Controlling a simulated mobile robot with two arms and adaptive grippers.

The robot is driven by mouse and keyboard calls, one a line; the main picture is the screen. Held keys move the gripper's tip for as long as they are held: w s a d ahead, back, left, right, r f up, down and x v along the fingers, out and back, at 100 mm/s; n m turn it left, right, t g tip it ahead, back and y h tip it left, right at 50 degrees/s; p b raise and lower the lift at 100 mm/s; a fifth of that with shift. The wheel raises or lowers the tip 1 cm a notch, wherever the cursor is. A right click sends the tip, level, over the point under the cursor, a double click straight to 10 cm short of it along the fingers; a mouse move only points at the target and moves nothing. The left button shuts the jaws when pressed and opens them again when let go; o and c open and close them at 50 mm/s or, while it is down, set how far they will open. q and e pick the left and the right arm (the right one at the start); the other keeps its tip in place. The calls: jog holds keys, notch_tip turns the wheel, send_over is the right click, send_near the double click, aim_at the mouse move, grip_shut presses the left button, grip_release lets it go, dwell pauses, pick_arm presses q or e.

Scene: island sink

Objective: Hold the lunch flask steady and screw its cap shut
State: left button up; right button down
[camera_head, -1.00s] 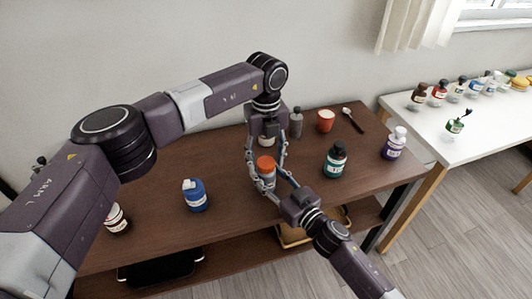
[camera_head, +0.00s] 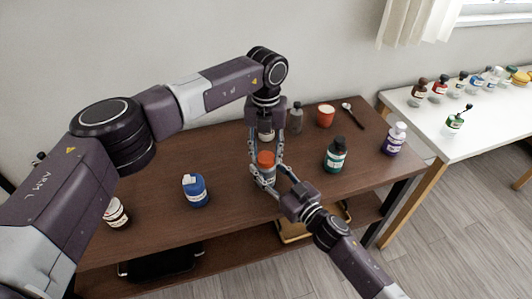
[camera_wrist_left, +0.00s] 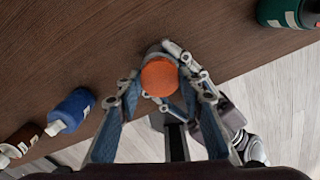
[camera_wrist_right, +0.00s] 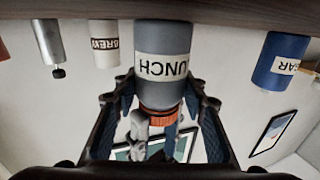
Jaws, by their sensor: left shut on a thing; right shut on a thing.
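The grey lunch flask (camera_head: 268,177) stands upright on the brown table, with its orange cap (camera_head: 266,158) on top. The cap shows from above in the left wrist view (camera_wrist_left: 160,77). The flask appears upside down in the right wrist view (camera_wrist_right: 163,50), its label partly readable. My left gripper (camera_head: 266,160) reaches down from above, shut on the cap. My right gripper (camera_head: 267,178) comes in low from the front right, shut on the flask body. Fingers partly hide the flask's sides. Whether a gap remains under the cap cannot be told.
A blue bottle (camera_head: 195,191) and a white-labelled jar (camera_head: 116,213) stand left. A green bottle (camera_head: 335,156), purple bottle (camera_head: 394,140), red cup (camera_head: 325,116) and grey bottle (camera_head: 296,118) stand right and behind. A white table (camera_head: 420,120) holds several bottles. Table space left of the flask is clear.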

pick_arm(q)
jog(key=m, duration=1.3)
jog(key=o, duration=1.4)
jog(key=shift+c, duration=0.2)
jog(key=shift+r, duration=0.1)
notch_tip(320, 180, up, 12)
pick_arm(e)
jog(key=c, duration=1.1)
grip_release()
